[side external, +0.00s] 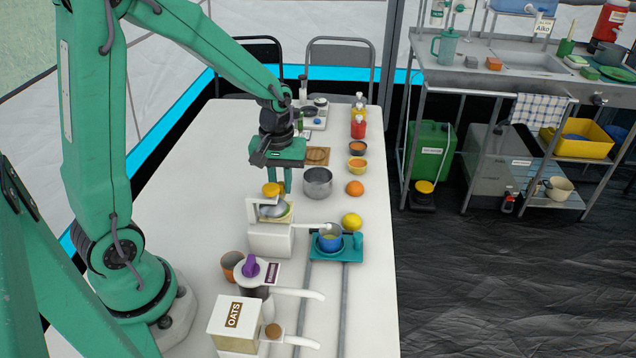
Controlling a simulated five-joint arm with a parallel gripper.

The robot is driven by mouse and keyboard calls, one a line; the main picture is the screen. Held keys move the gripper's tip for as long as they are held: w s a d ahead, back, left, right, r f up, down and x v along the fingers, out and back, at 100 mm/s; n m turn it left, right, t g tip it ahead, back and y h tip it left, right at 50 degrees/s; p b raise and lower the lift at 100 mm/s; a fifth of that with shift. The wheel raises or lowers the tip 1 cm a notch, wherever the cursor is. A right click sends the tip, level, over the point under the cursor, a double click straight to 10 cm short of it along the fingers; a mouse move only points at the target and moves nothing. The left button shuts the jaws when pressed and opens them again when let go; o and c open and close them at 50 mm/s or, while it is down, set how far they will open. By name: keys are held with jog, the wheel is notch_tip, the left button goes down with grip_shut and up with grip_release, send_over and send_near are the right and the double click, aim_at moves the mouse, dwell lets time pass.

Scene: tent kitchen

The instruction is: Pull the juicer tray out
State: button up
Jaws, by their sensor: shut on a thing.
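The cup stands on the teal juicer tray (350,253), beside the juicer's right side and over grey rails. My gripper (283,186) points down at the top of the juicer, above and left of the tray and apart from it. Its fingers are shut at the orange knob, which partly overlaps them; the exact contact is hard to see.
A metal pot (318,182), an orange (355,188) and a lemon (352,221) are behind the tray. A brown cup (232,266), an oats dispenser (235,322) and a purple-topped dispenser (252,275) stand in front. The table's right edge is near the tray.

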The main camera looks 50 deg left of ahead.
jog(key=shift+w+a, duration=1.8)
jog(key=o, duration=0.8)
notch_tip(320, 180, up, 7)
dwell(0.3)
